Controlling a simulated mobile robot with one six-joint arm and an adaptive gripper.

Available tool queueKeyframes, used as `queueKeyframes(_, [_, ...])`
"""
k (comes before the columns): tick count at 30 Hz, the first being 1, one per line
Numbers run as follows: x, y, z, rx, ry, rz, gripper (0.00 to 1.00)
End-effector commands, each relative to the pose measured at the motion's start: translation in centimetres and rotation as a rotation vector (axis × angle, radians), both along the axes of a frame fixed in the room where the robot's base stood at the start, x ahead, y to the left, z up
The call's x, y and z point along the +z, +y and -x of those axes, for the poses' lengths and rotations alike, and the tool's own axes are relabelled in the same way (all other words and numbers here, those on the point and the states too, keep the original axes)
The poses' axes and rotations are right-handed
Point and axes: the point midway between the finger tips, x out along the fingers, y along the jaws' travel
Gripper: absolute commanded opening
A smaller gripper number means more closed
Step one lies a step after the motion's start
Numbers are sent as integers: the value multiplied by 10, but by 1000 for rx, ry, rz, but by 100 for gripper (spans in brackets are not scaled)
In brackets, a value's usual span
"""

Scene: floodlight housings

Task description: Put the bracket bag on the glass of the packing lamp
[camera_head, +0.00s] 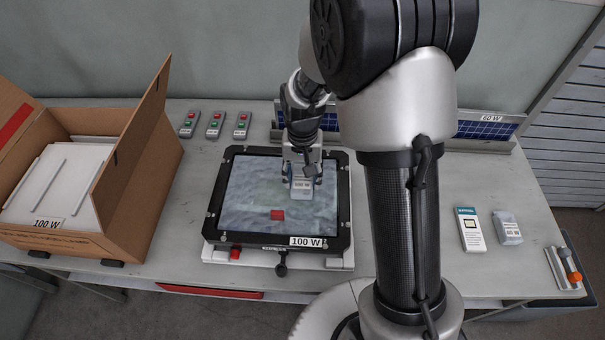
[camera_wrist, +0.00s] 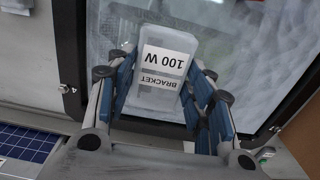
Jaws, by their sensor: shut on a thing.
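The packing lamp (camera_head: 221,195) lies face up on the bench, a black-framed floodlight with grey glass and a 100 W label on its front edge. The bracket bag (camera_head: 302,186) is a pale clear bag over the right part of the glass. In the wrist view the bag (camera_wrist: 165,68) carries a label reading BRACKET 100 W. My gripper (camera_head: 303,172) is shut on the bag, with a finger on each side of it. I cannot tell whether the bag touches the glass.
An open cardboard box (camera_head: 140,190) marked 100 W stands at the left. Several remotes (camera_head: 214,124) lie behind the lamp. A blue panel (camera_head: 485,128) marked 60 W stands at the back right. A white carton (camera_head: 469,230) and another bag (camera_head: 507,228) lie at the right.

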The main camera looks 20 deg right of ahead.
Motion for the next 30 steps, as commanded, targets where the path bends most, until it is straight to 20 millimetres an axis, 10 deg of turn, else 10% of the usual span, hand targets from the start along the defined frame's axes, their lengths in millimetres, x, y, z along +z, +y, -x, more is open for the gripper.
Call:
queueKeyframes(2, [0,0,0,0,0,0,20])
queueKeyframes(3, [0,0,0,0,0,0,50])
queueKeyframes(12, [0,0,0,0,0,0,70])
queueKeyframes(30, [32,0,-1,0,-5,0,71])
